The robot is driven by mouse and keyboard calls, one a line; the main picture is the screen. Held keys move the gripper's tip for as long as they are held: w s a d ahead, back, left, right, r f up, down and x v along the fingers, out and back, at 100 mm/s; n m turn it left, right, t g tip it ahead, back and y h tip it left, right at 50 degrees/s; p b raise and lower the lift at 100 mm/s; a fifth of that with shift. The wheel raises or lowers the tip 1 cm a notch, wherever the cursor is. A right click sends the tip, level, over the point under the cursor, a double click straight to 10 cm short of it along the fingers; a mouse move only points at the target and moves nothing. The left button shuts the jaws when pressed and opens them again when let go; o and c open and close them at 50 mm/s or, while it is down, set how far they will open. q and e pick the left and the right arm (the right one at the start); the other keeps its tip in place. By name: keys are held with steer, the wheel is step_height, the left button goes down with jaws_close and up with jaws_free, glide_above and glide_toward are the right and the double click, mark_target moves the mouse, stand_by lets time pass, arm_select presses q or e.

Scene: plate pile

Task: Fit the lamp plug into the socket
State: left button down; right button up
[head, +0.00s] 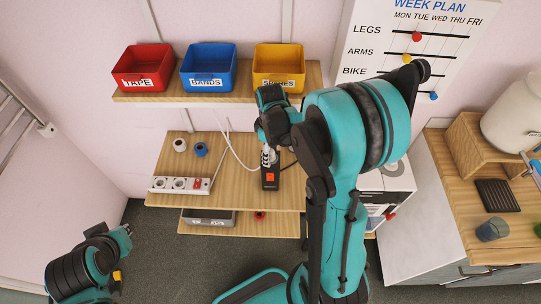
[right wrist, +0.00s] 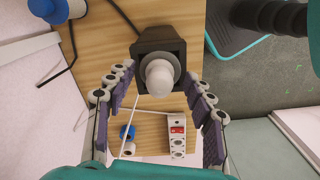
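A power strip (head: 180,185) with several white sockets and a red switch lies at the left front of the wooden worktop; it also shows in the right wrist view (right wrist: 177,146). A black box-shaped base (head: 270,181) with a red front switch stands at the worktop's middle. In the right wrist view a white bulb-like dome (right wrist: 160,78) rises from this base (right wrist: 148,46). My right gripper (right wrist: 161,78) is open, its fingers either side of the dome with gaps on both sides. I cannot make out a separate lamp plug.
A white roll (head: 180,145) and a blue roll (head: 200,149) stand behind the strip. A white cable (head: 228,146) crosses the worktop. A shelf (head: 210,97) with red (head: 143,68), blue (head: 208,68) and yellow bins (head: 278,68) hangs above.

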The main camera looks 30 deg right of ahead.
mark_target(273, 152)
jaws_close()
steer(key=shift+r, duration=0.5)
steer(key=r, duration=0.2)
steer(key=r+p, duration=0.1)
steer(key=shift+s+d+r, duration=0.25)
steer(key=shift+s+r, duration=0.15)
steer(key=s+d+r+p, duration=0.1)
steer(key=s+d+r, duration=0.4)
steer(key=s, duration=0.4)
steer(key=shift+s+r+p, duration=0.3)
steer(key=shift+r, duration=0.3)
